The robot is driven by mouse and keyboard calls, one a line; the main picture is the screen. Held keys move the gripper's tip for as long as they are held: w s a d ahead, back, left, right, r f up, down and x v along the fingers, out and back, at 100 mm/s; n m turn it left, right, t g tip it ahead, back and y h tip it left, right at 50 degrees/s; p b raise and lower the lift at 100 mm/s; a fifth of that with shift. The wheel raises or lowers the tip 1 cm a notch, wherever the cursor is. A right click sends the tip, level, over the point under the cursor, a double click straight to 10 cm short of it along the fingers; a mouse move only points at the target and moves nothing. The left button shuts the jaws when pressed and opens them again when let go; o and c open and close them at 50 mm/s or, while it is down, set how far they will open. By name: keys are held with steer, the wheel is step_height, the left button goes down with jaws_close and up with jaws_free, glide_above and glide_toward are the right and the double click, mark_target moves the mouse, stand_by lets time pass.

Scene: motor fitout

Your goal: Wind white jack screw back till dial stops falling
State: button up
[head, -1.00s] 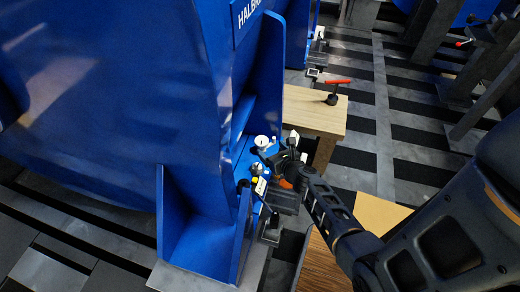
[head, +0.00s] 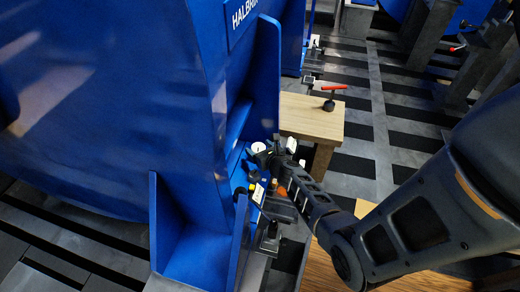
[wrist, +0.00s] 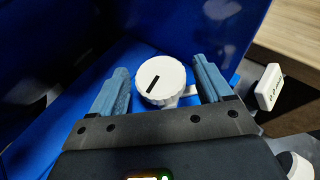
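In the wrist view a white round knob (wrist: 160,80) with a ribbed rim and one black line across its top, apparently the white jack screw's head, sits between the two blue-grey fingers of my gripper (wrist: 161,88). The fingers are open, with a visible gap on each side of the knob. In the head view the white knob (head: 258,147) shows just beyond my gripper (head: 264,157), beside the blue motor foot. No dial reading can be made out in either view.
A white block with dark marks (wrist: 270,87) stands right of the fingers. A yellow-and-white tagged piece (head: 258,193) lies nearer on the foot. The big blue motor housing (head: 100,100) fills the left. A wooden bench (head: 312,117) with a red-handled tool (head: 331,96) stands behind.

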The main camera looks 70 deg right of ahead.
steer(key=c, duration=0.9)
steer(key=shift+r+n+y, duration=0.1)
steer(key=shift+n+y, duration=0.2)
steer(key=shift+s+d+n+t+y+p, duration=0.1)
steer(key=shift+d+n+t+y+p, duration=0.1)
steer(key=shift+n+t+y+p, duration=0.65)
steer(key=n+t+y, duration=0.1)
steer(key=n+y, duration=0.1)
steer(key=shift+d+n+y+b, duration=0.15)
steer(key=shift+n+y+b, duration=0.2)
steer(key=n+y+b, duration=0.1)
steer(key=n+y, duration=0.1)
steer(key=n+t+y+b, duration=0.1)
steer(key=y, duration=0.1)
steer(key=shift+d+f+b, duration=0.2)
steer(key=shift+f+b, duration=0.05)
steer(key=shift+b, duration=0.05)
steer(key=shift+r+n+g+y+b, duration=0.15)
steer(key=shift+n+g+y+b, duration=0.1)
steer(key=shift+n+y+b, duration=1.1)
steer(key=shift+n+y, duration=0.35)
steer(key=shift+y, duration=0.1)
